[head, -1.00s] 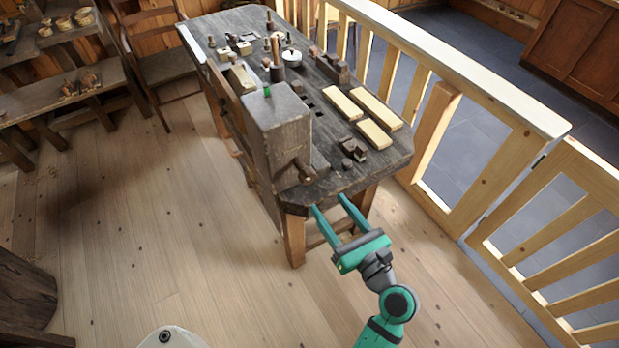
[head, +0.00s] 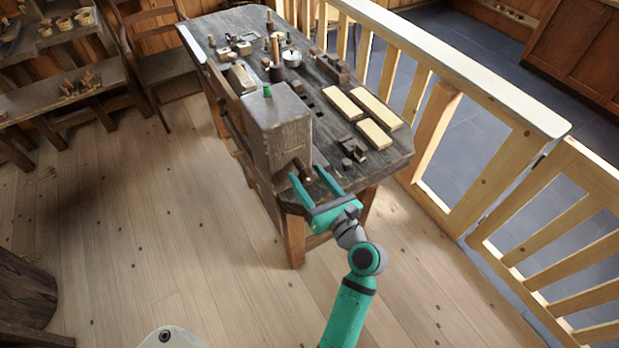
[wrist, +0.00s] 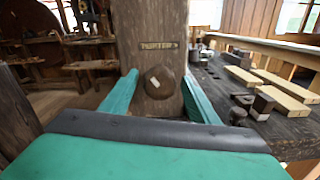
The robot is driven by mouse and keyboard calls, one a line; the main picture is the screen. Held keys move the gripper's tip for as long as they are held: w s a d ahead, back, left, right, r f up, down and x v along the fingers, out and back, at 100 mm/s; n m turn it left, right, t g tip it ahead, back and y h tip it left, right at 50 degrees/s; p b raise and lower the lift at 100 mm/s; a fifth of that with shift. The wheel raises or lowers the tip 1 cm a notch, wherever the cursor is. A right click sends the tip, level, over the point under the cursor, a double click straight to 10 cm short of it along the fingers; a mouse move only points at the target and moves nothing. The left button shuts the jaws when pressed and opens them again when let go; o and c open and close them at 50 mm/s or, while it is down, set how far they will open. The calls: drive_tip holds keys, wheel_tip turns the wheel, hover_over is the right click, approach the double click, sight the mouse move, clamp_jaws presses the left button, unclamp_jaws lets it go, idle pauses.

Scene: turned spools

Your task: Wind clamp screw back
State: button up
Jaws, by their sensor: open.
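The clamp screw's round wooden end (wrist: 160,83), with a small pale mark on it, faces me from the end of an upright wooden block (wrist: 152,25) in the wrist view. In the head view the block (head: 278,125) stands at the near left end of the bench, and the screw end (head: 308,179) shows low on it. My gripper (head: 305,173) is open. In the wrist view its fingers (wrist: 159,76) lie on either side of the screw end, with a gap on both sides. The screw's shaft is hidden.
The dark bench (head: 385,155) carries pale wooden blocks (head: 360,115), small dark pieces (head: 352,151) and a white-topped round pot (head: 292,57). A wooden railing (head: 450,70) runs along its right side. The floor left of the bench is clear.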

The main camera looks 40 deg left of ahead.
drive_tip(key=c, duration=1)
drive_tip(key=shift+c, duration=0.2)
drive_tip(key=shift+n, duration=0.4)
